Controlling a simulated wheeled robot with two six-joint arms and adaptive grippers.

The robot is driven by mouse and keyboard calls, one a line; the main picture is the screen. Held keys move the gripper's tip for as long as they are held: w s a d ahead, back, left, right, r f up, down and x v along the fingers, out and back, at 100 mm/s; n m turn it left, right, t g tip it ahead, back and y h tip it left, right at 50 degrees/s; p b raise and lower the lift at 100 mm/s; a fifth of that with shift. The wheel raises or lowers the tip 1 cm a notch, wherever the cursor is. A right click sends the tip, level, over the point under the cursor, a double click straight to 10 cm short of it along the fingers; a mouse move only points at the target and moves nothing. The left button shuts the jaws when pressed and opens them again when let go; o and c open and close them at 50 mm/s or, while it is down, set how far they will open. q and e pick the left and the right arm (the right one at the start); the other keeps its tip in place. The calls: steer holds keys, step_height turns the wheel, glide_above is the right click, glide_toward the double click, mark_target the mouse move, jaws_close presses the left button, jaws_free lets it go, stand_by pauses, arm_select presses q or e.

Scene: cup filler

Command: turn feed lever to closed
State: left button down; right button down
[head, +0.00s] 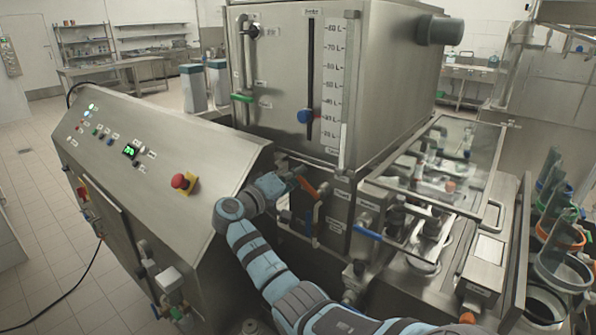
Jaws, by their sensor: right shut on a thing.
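A lever with an orange handle (309,187) sits below the big tank, at the front of the filler's pipework. It slopes down to the right from my gripper. My right gripper (296,174) is at the handle's upper left end and is shut on it. The fingertips are small and dark here, so the exact grip is hard to see. Lever labels are too small to read. My left gripper is not in view.
The control cabinet (150,160) with a red emergency button (184,182) stands close left of my right arm. The tank (290,80) rises behind. A blue-handled lever (368,233) and a glass guard (440,165) are at right.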

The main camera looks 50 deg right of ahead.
steer(key=f+n, duration=0.1)
steer(key=w+f+n, duration=0.1)
steer(key=n, duration=0.1)
steer(key=shift+n, duration=0.3)
steer(key=shift+f+n, duration=0.9)
steer(key=shift+n, duration=0.5)
steer(key=c, duration=1.6)
jaws_free()
steer(key=shift+f, duration=0.1)
steer(key=a, duration=1.2)
steer(key=shift+s, duration=0.3)
steer(key=shift+d, duration=0.15)
